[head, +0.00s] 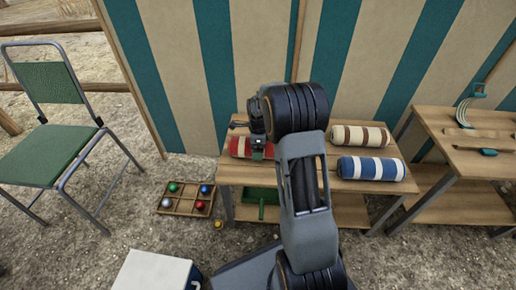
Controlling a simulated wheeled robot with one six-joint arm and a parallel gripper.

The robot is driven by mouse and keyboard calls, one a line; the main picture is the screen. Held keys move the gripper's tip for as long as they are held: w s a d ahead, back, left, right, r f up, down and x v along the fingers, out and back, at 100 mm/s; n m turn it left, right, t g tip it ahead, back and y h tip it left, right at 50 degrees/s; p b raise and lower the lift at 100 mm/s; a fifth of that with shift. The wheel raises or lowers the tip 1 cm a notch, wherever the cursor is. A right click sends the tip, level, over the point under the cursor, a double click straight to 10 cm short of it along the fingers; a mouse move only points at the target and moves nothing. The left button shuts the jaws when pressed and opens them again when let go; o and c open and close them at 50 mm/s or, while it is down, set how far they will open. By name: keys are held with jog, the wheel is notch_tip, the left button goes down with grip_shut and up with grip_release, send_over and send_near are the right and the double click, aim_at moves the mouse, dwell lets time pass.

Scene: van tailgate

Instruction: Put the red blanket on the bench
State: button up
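The red blanket (238,147) is a roll with pale bands. It lies at the left end of the wooden top of a two-tier stand (290,178). My gripper (258,153) is over the right part of the red roll, pointing down, and looks close to it or touching it. My arm and gripper hide part of the roll, and I cannot tell whether the fingers are open or shut. Another wooden stand (440,124) is at the right; I cannot tell which stand is the bench.
A brown-and-cream roll (361,136) and a blue-and-white roll (371,169) lie on the same top. A divided tray (186,200) with coloured balls is on the gravel. A green chair (50,150) stands left, and a white box (155,272) is in front.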

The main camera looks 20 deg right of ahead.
jog(key=shift+f, duration=0.1)
jog(key=o, duration=0.8)
